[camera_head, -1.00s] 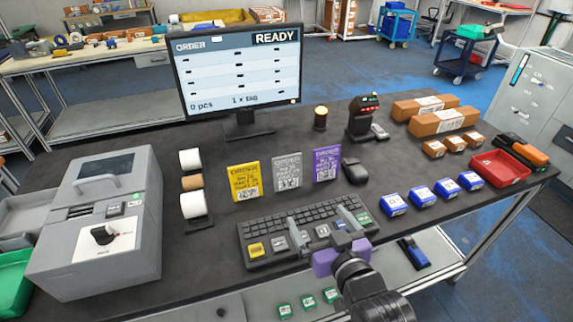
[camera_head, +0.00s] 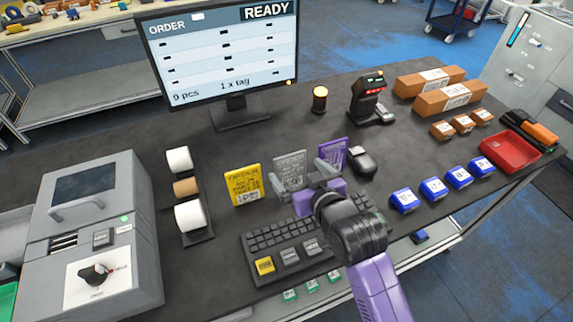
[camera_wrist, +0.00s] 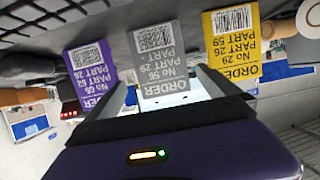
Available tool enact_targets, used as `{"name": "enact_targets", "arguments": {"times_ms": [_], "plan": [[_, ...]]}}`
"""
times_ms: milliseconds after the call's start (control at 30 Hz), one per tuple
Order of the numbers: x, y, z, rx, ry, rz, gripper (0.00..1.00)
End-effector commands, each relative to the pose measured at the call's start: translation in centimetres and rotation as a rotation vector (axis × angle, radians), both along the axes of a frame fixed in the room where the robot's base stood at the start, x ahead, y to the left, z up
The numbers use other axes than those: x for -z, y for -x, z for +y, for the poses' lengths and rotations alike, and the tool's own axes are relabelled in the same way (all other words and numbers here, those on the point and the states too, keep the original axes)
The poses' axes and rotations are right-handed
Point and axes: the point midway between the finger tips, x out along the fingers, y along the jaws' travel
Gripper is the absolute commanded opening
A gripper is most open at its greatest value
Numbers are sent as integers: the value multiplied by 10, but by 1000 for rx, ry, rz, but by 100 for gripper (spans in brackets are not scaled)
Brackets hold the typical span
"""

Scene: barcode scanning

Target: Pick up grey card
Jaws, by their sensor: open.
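The grey card (camera_head: 289,170) stands upright on the dark table between the yellow card (camera_head: 243,184) and the purple card (camera_head: 332,155). It reads ORDER and bears a printed code. My gripper (camera_head: 301,180) is open in front of it, one finger toward each side, and partly covers its lower part in the head view. In the wrist view the grey card (camera_wrist: 158,65) appears upside down between the two fingers (camera_wrist: 160,95), with the purple card (camera_wrist: 92,75) to its left and the yellow card (camera_wrist: 231,50) to its right. I cannot tell whether the fingers reach past its edges.
The keyboard (camera_head: 270,236) lies below my gripper. The monitor (camera_head: 222,50) stands behind, the scanner (camera_head: 368,98) at the back right. Label rolls (camera_head: 188,218) stand left of the cards. Blue boxes (camera_head: 404,200) lie to the right.

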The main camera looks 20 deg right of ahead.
Motion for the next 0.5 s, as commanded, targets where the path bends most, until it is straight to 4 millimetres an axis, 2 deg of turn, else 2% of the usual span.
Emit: {"name": "enact_targets", "arguments": {"times_ms": [333, 500], "plan": [[9, -33, 1, 0, -1, 0, 100], [15, -55, 3, 1, 1, 1, 100]]}}
